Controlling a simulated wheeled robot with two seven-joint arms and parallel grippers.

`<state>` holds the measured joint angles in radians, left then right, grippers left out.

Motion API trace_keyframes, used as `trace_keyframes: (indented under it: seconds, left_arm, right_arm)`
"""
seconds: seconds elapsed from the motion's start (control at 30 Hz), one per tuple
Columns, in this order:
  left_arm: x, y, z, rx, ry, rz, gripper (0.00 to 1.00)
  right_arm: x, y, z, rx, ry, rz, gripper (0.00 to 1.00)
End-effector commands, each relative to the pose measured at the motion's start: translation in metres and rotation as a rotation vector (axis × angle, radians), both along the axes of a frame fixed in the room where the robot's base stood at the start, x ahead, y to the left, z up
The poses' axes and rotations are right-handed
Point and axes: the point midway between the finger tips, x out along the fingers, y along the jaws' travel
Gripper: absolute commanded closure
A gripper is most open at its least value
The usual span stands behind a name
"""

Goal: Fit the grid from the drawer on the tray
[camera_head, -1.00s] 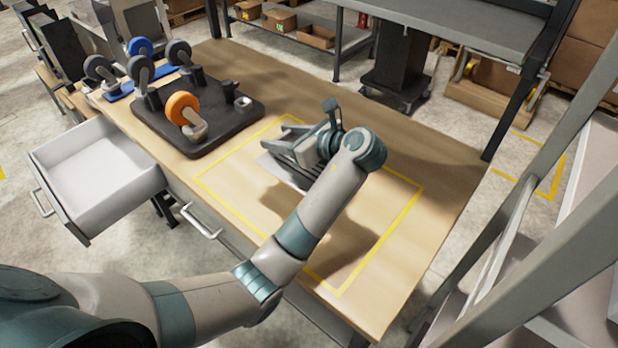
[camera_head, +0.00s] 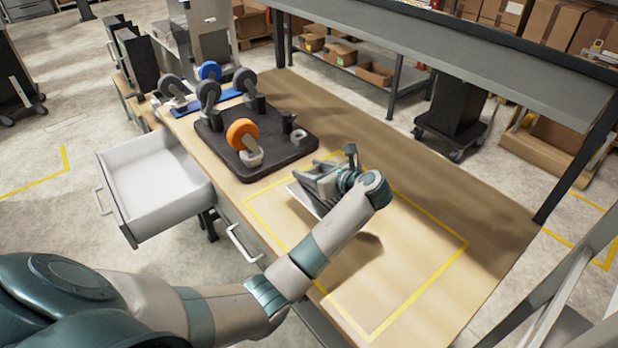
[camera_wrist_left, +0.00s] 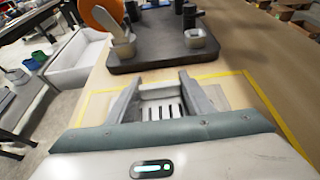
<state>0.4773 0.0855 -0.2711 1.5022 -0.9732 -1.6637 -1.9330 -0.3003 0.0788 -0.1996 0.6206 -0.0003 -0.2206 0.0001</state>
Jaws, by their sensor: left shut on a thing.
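My left gripper (camera_head: 318,178) is shut on a light grey slotted grid (camera_wrist_left: 163,106), above the yellow-taped area of the bench. The wrist view shows the slots between the two fingers. In the head view the gripper hides most of the grid; a pale edge (camera_head: 303,201) shows beneath it. The drawer (camera_head: 150,190) at the left is pulled out, and its white inside looks empty. A dark, flat tray-like board (camera_head: 285,155) lies behind the gripper, apart from it; I cannot tell whether it is the tray. My right gripper is out of view.
An orange wheel (camera_head: 241,132), grey wheels and short black posts stand on the dark board. A blue piece (camera_head: 209,71) is behind them. A grey shelf (camera_head: 480,70) overhangs beyond the bench. The taped area's right part (camera_head: 420,255) is clear.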

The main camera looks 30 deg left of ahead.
Motion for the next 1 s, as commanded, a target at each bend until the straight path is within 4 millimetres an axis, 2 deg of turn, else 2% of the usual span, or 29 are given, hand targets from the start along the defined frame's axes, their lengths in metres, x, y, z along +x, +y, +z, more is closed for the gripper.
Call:
trace_keyframes:
  seconds: [0.13, 0.53, 0.8, 1.0]
  left_arm:
    - [0.005, 0.009, -0.005, 0.001, -0.001, 0.000, 0.82]
    - [0.005, 0.010, -0.009, 0.000, 0.000, 0.000, 0.82]
    - [0.005, 0.009, -0.038, 0.000, 0.004, -0.002, 0.82]
    - [0.005, 0.009, -0.047, 0.000, 0.000, -0.001, 0.82]
  right_arm:
    - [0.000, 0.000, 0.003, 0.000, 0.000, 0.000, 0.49]
    - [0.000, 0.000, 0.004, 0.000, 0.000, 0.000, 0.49]
    - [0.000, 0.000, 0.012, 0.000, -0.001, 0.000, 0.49]
    - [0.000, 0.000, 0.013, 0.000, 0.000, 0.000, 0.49]
